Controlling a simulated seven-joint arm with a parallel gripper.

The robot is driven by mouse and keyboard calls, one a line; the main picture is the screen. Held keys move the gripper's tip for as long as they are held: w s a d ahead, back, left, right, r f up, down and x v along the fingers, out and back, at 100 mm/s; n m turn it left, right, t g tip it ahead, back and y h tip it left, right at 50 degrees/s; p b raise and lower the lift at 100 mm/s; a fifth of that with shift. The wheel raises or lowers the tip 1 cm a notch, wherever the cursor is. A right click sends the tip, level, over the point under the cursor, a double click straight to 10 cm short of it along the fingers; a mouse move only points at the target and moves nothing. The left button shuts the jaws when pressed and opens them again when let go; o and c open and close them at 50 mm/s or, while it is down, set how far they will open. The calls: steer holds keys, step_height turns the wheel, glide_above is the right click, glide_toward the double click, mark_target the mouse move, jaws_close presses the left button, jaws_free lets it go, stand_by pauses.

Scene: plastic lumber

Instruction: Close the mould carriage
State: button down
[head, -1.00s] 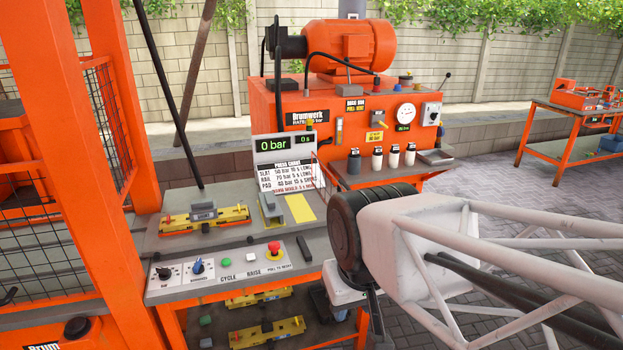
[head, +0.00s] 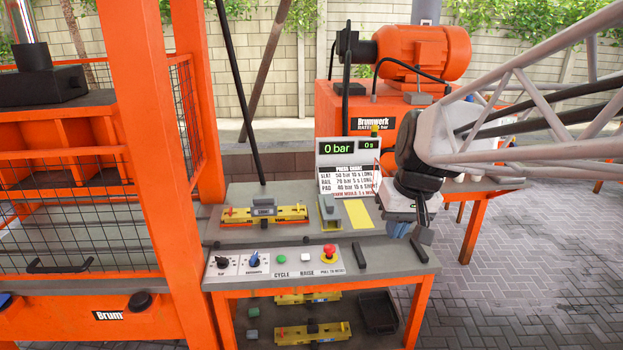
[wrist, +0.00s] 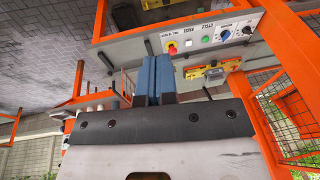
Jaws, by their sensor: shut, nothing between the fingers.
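The orange press (head: 158,150) stands at the left, with mesh guards (head: 60,215) around its opening. A dark handle bar (head: 60,265) shows low on its front. I cannot tell for sure which part is the mould carriage or how far it stands out, as the left edge cuts the press off. My gripper (head: 424,237) hangs above the right end of the control bench, well to the right of the press and its handle. In the wrist view its blue fingers (wrist: 153,75) are together and empty.
The control bench (head: 400,262) carries knobs, buttons, a red stop button (head: 329,252), a yellow mould piece (head: 264,214) and a display board (head: 345,165). An orange pump unit (head: 365,103) stands behind. Paved floor (head: 530,270) is open at the right.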

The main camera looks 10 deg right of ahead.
steer(key=w+d+f+y, duration=0.1)
steer(key=w+d, duration=0.5)
steer(key=w, duration=0.7)
steer(key=w+d+y, duration=0.1)
steer(key=w+d, duration=0.5)
steer(key=w, duration=0.6)
steer(key=w+d+f, duration=0.3)
steer(key=w+d, duration=0.3)
steer(key=w+d+f+t+y, duration=0.1)
steer(key=w+d+f, duration=0.3)
steer(key=w+d, duration=0.3)
steer(key=w+d+f+n+t+y, duration=0.1)
steer(key=w+d+f, duration=0.3)
steer(key=w+d, duration=0.2)
steer(key=shift+w+d+f, duration=0.25)
steer(key=shift+w+d, duration=0.05)
steer(key=shift+w, duration=0.2)
steer(key=w+a+f, duration=0.3)
steer(key=a+f, duration=0.5)
steer(key=shift+w+a, duration=0.35)
steer(key=shift+a, duration=0.05)
